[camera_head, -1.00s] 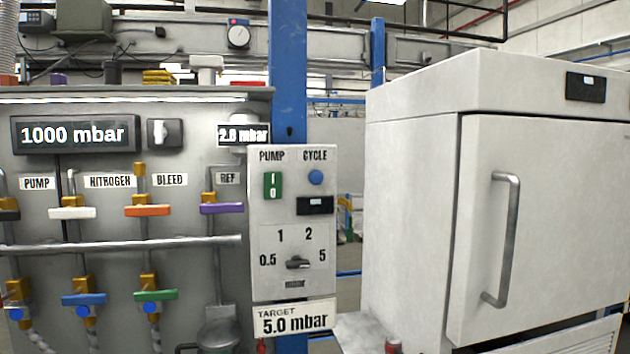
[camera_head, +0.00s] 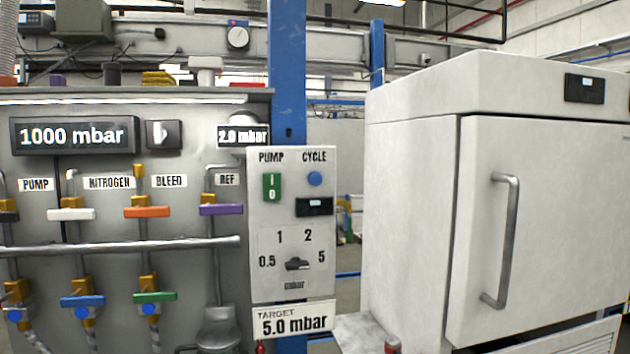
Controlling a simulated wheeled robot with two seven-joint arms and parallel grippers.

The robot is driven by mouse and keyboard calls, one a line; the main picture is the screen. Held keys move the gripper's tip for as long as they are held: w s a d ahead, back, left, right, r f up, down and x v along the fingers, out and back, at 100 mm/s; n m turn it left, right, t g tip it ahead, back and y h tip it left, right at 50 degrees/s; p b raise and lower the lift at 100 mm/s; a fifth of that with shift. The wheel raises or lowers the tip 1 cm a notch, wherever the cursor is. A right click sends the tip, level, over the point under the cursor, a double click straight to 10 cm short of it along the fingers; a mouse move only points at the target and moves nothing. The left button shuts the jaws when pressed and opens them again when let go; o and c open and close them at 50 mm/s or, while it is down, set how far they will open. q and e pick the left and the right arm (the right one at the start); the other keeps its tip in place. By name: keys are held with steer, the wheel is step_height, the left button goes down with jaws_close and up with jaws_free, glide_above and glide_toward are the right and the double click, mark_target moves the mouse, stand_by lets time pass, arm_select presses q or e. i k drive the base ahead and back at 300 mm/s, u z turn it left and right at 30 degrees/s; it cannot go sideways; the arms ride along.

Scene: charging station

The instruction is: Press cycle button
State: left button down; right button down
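The round blue cycle button (camera_head: 315,179) sits under the word CYCLE on the upper right of a light grey control box (camera_head: 262,222). Left of it is the green pump switch (camera_head: 272,187), marked I and 0. Below the button is a small dark display (camera_head: 314,206), which looks blank. Lower down is a dark rotary knob (camera_head: 298,264) among the marks 0.5, 1, 2 and 5. A label under the box reads TARGET 5.0 mbar (camera_head: 294,320). Neither gripper shows in the head view, and nothing covers the button.
Left is a panel with a 1000 mbar display (camera_head: 73,136), several coloured valve handles (camera_head: 147,211) and a horizontal pipe (camera_head: 120,245). A blue post (camera_head: 287,70) stands behind the box. Right is a large white cabinet (camera_head: 412,200) with a closed door and handle (camera_head: 508,240).

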mark_target(315, 178)
steer(key=u, duration=0.3)
steer(key=k, duration=0.75)
steer(key=u, duration=0.6)
steer(key=k, duration=0.6)
steer(key=z, duration=0.45)
steer(key=i, duration=0.6)
steer(key=z, duration=0.65)
steer(key=i, duration=0.7)
steer(key=u, duration=0.9)
steer(key=i, duration=0.45)
steer(key=u, duration=0.55)
